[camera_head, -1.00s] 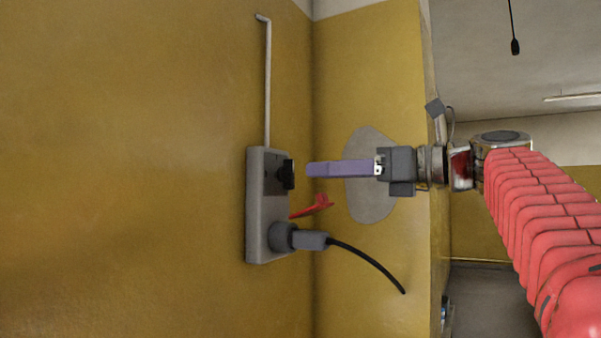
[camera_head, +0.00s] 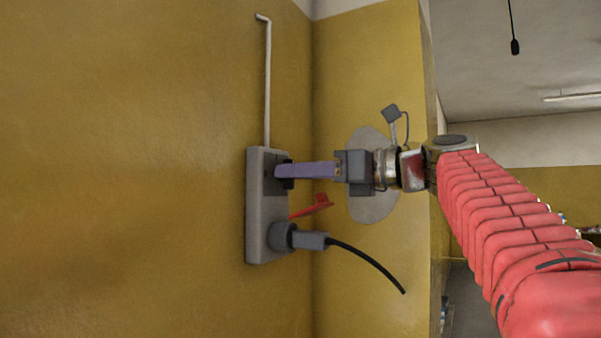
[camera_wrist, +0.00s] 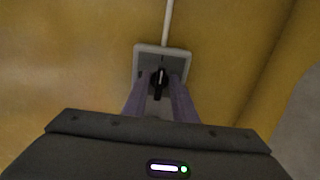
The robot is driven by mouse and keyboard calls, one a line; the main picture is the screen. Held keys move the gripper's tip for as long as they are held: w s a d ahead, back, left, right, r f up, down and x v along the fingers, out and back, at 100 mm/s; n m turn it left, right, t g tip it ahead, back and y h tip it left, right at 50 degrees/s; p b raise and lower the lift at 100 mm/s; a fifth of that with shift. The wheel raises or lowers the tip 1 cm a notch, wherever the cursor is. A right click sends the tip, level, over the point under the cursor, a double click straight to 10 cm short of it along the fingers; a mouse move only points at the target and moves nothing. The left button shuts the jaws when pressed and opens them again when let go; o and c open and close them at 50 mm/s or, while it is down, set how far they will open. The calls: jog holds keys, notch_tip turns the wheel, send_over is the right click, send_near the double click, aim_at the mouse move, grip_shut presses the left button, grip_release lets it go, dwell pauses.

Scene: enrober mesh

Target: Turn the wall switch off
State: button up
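The wall switch (camera_head: 288,184) is a black knob on the upper part of a grey box (camera_head: 257,222) on the yellow wall. In the wrist view the knob (camera_wrist: 159,84) is a dark handle with a pale mark, standing in line with the box's length. My gripper (camera_head: 281,171) has purple fingers that reach up to the box in the head view and partly hide the knob. In the wrist view the fingers of my gripper (camera_wrist: 158,88) are apart, one on each side of the knob, with visible gaps. Whether either touches it cannot be told.
A grey plug (camera_head: 300,238) with a black cable (camera_head: 368,262) sits in the box below the knob. A red object (camera_head: 313,207) shows beside the box. A pipe (camera_head: 267,85) runs up from the box. The wall corner is close on the right.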

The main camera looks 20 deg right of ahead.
jog(key=c, duration=0.4)
jog(key=shift+d, duration=0.2)
jog(key=shift+c, duration=0.6)
jog(key=shift+a, duration=0.2)
jog(key=shift+n, duration=0.4)
jog(key=n, duration=0.3)
jog(key=shift+s+a, duration=0.1)
jog(key=n, duration=0.9)
jog(key=shift+s+a+f, duration=0.1)
jog(key=shift+f, duration=0.05)
jog(key=n, duration=0.5)
jog(key=shift+f, duration=0.2)
